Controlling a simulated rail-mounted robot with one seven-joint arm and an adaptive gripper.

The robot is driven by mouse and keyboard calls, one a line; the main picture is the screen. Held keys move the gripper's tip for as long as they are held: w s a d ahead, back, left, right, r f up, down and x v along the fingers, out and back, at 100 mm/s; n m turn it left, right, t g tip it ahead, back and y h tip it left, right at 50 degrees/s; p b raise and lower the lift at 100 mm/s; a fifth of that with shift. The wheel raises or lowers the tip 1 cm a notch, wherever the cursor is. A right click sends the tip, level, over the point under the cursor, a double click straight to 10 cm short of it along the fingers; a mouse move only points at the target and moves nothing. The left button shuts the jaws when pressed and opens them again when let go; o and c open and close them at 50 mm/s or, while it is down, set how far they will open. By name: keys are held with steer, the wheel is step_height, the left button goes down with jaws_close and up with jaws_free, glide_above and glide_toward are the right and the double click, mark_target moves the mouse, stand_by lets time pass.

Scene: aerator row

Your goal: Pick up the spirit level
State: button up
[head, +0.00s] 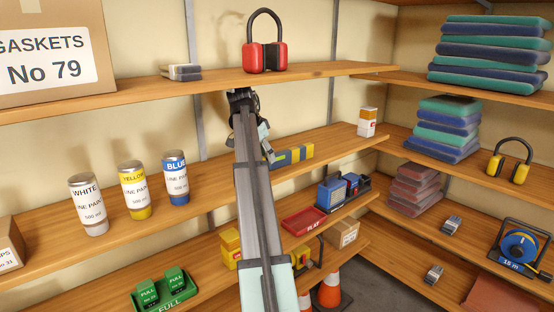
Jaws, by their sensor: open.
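The spirit level appears to be the yellow bar with blue sections (293,155) lying on the middle shelf in the head view, right of my arm. Its left end is close to my gripper, and part of that end may be hidden. My gripper (268,153) hangs down from the end of my arm, just left of the bar and in front of the shelf's back area. It is open, with nothing seen between the fingers. Whether it touches the bar cannot be told.
Paint cans (136,190) stand left on the same middle shelf (225,187); a small white and orange box (367,121) stands at its right end. The upper shelf (330,71) with red ear defenders (265,57) is above my gripper. A red tray (304,220) sits below.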

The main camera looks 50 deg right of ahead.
mark_target(277, 153)
steer(key=d, duration=0.2)
steer(key=s+d+p, duration=0.1)
steer(key=d, duration=0.1)
steer(key=shift+s+r, duration=0.1)
steer(key=shift+s+d+f+p, duration=0.15)
steer(key=shift+d+f+p, duration=0.1)
steer(key=shift+p, duration=0.3)
steer(key=shift+f, duration=0.4)
jaws_close()
